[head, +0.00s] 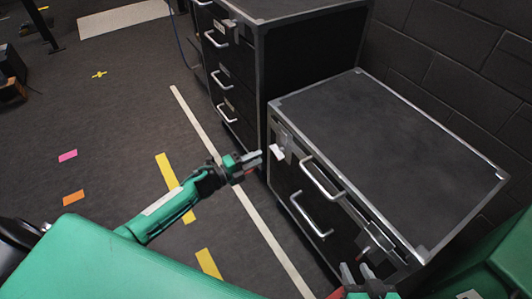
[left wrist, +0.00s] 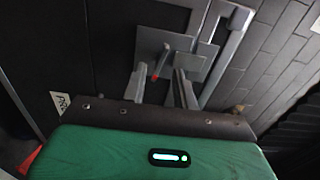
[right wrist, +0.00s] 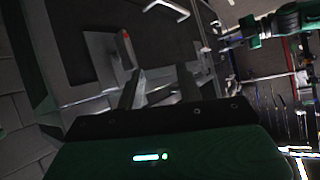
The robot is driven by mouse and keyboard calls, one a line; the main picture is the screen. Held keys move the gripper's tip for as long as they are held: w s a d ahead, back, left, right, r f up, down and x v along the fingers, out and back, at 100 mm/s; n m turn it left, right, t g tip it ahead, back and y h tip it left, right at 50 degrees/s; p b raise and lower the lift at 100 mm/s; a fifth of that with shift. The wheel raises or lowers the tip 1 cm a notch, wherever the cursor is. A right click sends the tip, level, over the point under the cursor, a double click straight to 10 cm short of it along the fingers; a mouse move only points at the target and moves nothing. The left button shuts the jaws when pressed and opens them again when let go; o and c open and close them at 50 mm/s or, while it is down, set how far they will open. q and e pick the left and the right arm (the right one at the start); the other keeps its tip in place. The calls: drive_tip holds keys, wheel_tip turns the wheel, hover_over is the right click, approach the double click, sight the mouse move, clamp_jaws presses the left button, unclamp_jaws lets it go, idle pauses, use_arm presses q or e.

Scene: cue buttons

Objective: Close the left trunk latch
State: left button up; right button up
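The black trunk (head: 390,150) with silver edges stands at the right. Its left latch (head: 284,136) is near the front left corner; in the left wrist view the latch plate (left wrist: 190,66) carries a lever with a red mark (left wrist: 160,62). My left gripper (head: 256,157) is open beside this latch, its fingertips just below the lever in the left wrist view; contact cannot be told.
Two silver handles (head: 322,178) stick out from the trunk's front. A black drawer cabinet (head: 238,72) stands directly beside the trunk, and a dark block wall (head: 455,65) is behind it. The floor at the left is mostly clear, with coloured tape marks (head: 168,172).

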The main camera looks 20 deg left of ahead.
use_arm(q)
drive_tip(key=v, duration=0.7)
drive_tip(key=shift+s+a, duration=0.15)
drive_tip(key=shift+s, duration=0.2)
use_arm(e)
drive_tip(key=shift+s+d+f+g, duration=0.15)
drive_tip(key=shift+s+d+g, duration=0.05)
drive_tip(key=shift+d+g, duration=0.35)
